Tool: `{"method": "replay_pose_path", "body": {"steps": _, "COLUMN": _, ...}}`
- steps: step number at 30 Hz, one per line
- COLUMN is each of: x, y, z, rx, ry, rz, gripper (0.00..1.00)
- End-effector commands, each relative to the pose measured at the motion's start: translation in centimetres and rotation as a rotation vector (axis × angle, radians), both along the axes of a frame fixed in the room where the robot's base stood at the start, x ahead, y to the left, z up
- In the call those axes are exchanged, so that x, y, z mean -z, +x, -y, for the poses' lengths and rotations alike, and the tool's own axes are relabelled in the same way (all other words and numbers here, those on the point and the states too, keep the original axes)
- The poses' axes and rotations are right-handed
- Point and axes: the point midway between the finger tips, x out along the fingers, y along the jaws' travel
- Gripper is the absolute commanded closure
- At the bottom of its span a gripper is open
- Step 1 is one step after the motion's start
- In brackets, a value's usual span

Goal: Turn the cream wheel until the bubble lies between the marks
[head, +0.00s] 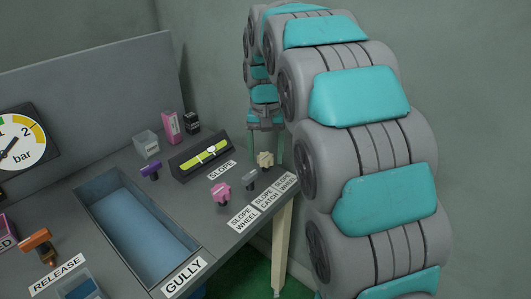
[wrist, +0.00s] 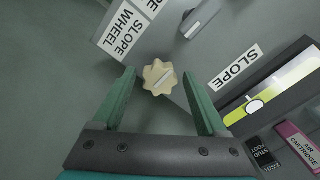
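The cream wheel (head: 265,159) is a small lobed knob near the right edge of the bench. In the wrist view the cream wheel (wrist: 160,77) has a pale bar across its face. My gripper (head: 266,150) is over it, pointing down. In the wrist view my gripper (wrist: 159,73) is open, its green fingers on either side of the wheel with gaps visible. The yellow-green level vial (head: 195,157) sits in a dark block. Its white bubble (head: 211,149) is right of the vial's middle; the bubble (wrist: 254,105) also shows in the wrist view. The marks are too small to place.
Small boxes (head: 171,126) stand behind the level. A blue-floored gully (head: 140,225) lies left. My arm fills the right side.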

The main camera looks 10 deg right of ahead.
Motion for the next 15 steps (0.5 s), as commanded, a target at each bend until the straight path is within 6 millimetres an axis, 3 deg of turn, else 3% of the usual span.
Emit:
{"method": "replay_pose_path", "body": {"steps": 2, "x": 0.00, "y": 0.00, "z": 0.00, "rx": 0.000, "ry": 0.000, "rz": 0.000, "gripper": 0.35}}
{"method": "replay_pose_path", "body": {"steps": 15, "x": -0.01, "y": 0.00, "z": 0.01, "rx": 0.000, "ry": 0.000, "rz": 0.000, "gripper": 0.84}}
